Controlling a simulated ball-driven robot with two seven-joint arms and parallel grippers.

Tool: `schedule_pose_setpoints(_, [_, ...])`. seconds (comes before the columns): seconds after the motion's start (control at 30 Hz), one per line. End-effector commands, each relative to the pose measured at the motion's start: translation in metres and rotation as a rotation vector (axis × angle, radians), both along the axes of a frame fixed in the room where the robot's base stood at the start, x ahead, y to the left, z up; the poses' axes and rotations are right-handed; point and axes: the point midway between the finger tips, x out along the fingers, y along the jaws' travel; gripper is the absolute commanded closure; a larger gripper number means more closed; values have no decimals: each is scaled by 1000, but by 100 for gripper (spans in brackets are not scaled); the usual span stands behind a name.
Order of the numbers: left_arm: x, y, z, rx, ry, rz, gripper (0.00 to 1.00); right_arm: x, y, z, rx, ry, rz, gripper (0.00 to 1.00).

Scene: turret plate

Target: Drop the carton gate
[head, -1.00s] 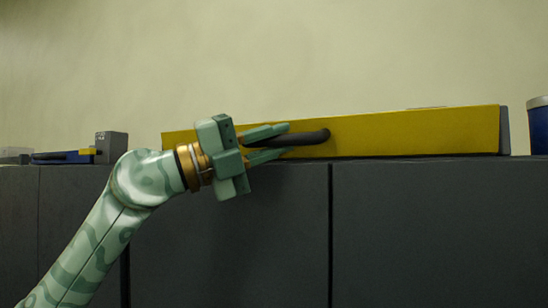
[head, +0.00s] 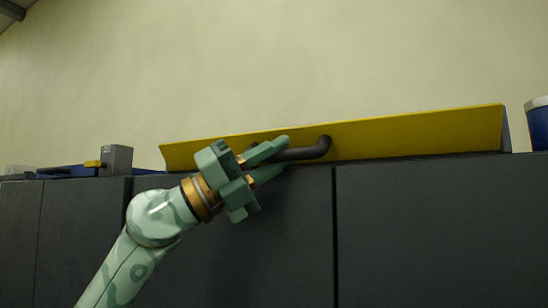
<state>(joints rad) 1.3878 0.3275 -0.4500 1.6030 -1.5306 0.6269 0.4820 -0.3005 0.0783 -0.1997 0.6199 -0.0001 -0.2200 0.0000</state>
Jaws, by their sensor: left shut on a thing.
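The carton gate is a long yellow panel (head: 410,132) on top of the dark cabinet, with its face tilted. A dark bar handle (head: 312,150) stands out from its face, left of the middle. My left gripper (head: 275,160) is shut on this handle, with one finger above it and one below. The gripper hides the handle's left part and some of the panel's lower left edge. My right gripper is not in view.
The dark grey cabinet front (head: 430,225) fills the lower part of the view. A grey box (head: 116,159) and a low blue item (head: 70,171) stand at the left. A blue container (head: 539,125) with a pale rim stands at the far right. The wall above is bare.

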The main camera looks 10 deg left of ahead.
Motion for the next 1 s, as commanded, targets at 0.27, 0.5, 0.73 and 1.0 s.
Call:
schedule_pose_setpoints(0.27, [0, 0, 1, -1, -1, 1, 61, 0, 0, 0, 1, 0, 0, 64])
schedule_pose_setpoints(0.5, [0, 0, 0, 0, 0, 0, 61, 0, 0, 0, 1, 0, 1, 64])
schedule_pose_setpoints(0.73, [0, 0, 2, 6, 14, 0, 61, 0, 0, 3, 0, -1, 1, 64])
schedule_pose_setpoints(1.0, [2, 0, 23, 77, 219, 5, 61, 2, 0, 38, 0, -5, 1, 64])
